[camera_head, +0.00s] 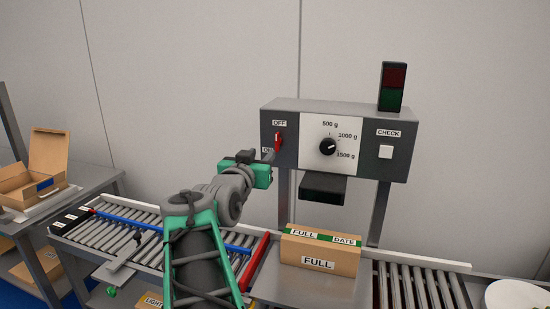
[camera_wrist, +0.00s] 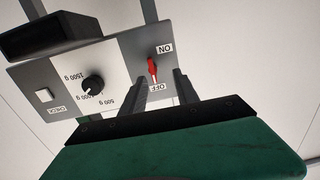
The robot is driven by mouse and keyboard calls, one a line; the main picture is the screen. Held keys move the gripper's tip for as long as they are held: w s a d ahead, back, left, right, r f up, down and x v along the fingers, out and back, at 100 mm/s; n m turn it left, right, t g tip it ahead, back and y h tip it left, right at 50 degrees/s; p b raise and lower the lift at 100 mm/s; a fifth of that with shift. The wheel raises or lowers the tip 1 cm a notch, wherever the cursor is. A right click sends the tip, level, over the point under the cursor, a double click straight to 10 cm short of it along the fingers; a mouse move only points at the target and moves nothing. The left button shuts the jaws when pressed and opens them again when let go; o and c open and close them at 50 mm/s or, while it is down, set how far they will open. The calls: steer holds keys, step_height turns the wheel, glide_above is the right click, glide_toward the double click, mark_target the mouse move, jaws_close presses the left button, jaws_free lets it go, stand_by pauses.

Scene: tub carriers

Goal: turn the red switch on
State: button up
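The red switch (camera_head: 278,141) is on the left of the grey control panel (camera_head: 360,170), between an OFF label above and an ON label below. Its lever appears to lean toward OFF. My gripper (camera_head: 268,155) is just below and left of it, in front of the ON label, which it partly covers. In the wrist view, which is upside down, the switch (camera_wrist: 152,68) appears between and just beyond the two fingertips (camera_wrist: 160,77). The fingers are apart with nothing between them. I cannot tell whether a finger touches the lever.
The panel also has a dial (camera_head: 328,147), a CHECK button (camera_head: 385,152) and a dark red-green light (camera_head: 392,87). A black block (camera_head: 322,187) juts out below it. A FULL box (camera_head: 320,252) sits on the conveyor beneath. An open carton (camera_head: 35,175) stands far left.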

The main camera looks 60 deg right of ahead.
mark_target(276, 142)
steer(key=shift+g+h, duration=0.3)
steer(key=d, duration=0.2)
steer(key=d+p, duration=0.1)
steer(key=d, duration=0.2)
steer(key=d+r+p, duration=0.1)
steer(key=d, duration=0.2)
steer(key=shift+d, duration=0.25)
steer(key=shift+c, duration=0.3)
jaws_close()
